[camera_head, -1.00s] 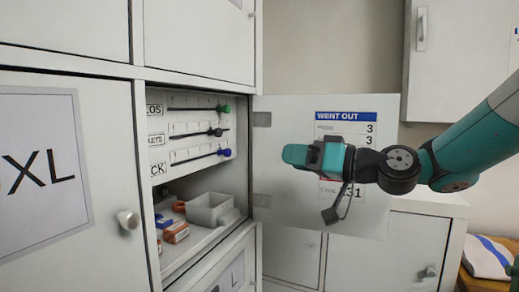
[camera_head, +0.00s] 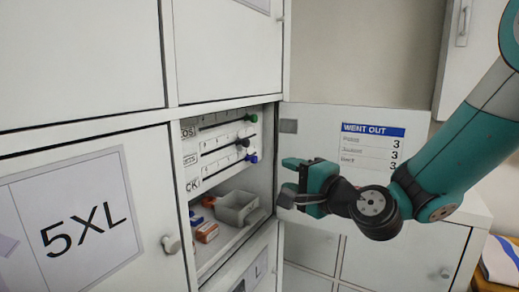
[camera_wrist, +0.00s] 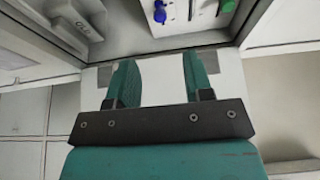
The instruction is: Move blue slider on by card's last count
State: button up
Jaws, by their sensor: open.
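The blue slider knob (camera_head: 252,158) sits at the right end of the lowest of three slotted scales in the open locker; it also shows at the top of the wrist view (camera_wrist: 160,12). The card (camera_head: 372,131), headed "WENT OUT", is on the inside of the open door. Three rows each ending in 3 are readable; their labels are too small, and my arm covers the card's lower part. My gripper (camera_head: 290,180) is open and empty, in front of the door, to the right of and slightly below the blue knob, apart from it. Its spread fingers show in the wrist view (camera_wrist: 160,75).
A dark knob (camera_head: 243,142) and a green knob (camera_head: 252,117) sit on the scales above. A grey bin (camera_head: 238,207) and small orange and blue boxes (camera_head: 207,232) lie on the shelf below. The open door (camera_head: 310,115) bounds the right side.

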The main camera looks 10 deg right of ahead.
aim_at(256, 161)
jog(key=p+x, duration=0.6)
jog(key=x, duration=0.4)
jog(key=shift+r, duration=0.15)
jog(key=shift+w+a, duration=0.3)
jog(key=shift+w, duration=0.25)
jog(key=shift+f, duration=0.2)
grip_shut()
